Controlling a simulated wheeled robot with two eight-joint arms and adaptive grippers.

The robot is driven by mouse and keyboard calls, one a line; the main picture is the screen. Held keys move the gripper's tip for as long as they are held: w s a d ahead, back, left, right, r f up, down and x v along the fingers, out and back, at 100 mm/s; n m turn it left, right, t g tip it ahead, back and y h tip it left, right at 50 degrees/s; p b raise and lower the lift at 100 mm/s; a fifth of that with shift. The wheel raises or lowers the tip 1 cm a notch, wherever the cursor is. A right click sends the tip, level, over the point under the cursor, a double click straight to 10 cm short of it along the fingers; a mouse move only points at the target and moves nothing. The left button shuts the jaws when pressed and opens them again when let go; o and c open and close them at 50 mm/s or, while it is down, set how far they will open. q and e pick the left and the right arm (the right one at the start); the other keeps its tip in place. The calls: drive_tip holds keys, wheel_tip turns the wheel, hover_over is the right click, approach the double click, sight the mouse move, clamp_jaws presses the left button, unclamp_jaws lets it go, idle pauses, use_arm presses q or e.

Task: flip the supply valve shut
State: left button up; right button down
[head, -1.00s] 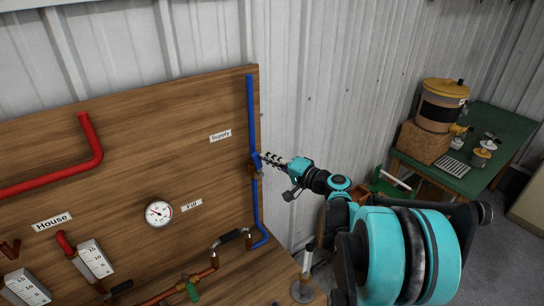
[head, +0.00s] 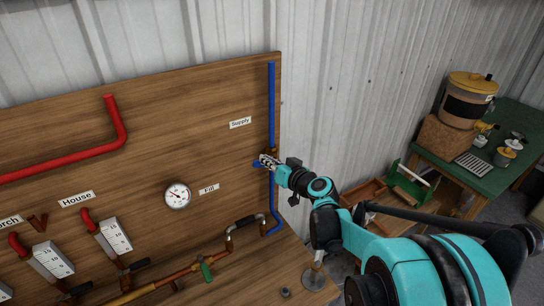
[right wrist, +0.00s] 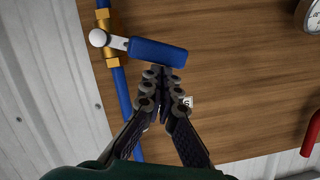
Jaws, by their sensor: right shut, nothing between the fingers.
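The supply valve has a brass body (right wrist: 110,45) on the vertical blue pipe (head: 271,105) near the board's right edge, below the Supply label (head: 240,123). Its blue lever (right wrist: 158,52) lies across the pipe, and its tip shows left of the pipe in the head view (head: 257,163). My right gripper (head: 266,160) is at the valve; its fingers (right wrist: 165,76) are shut and empty, with the tips right at the lever's edge. I cannot tell if they touch it. The fingers hide much of the valve in the head view. My left gripper is not in view.
The wooden board (head: 180,120) carries a red pipe (head: 122,125), a gauge (head: 178,195), a green-handled valve (head: 207,271) and a black-handled fitting (head: 244,222). The corrugated wall (head: 330,100) is close behind. A green table (head: 505,165) with a drink cooler stands at the right.

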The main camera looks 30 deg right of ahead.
sight(259, 167)
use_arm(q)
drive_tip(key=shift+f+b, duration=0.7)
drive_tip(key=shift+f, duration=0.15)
use_arm(e)
drive_tip(key=shift+a+f+n+h, duration=0.4)
drive_tip(key=shift+f+n, duration=0.3)
drive_tip(key=shift+n, duration=0.15)
drive_tip(key=shift+a+f+n+h, duration=0.3)
drive_tip(key=shift+a+f+n, duration=0.1)
drive_tip(key=shift+f+n, duration=0.4)
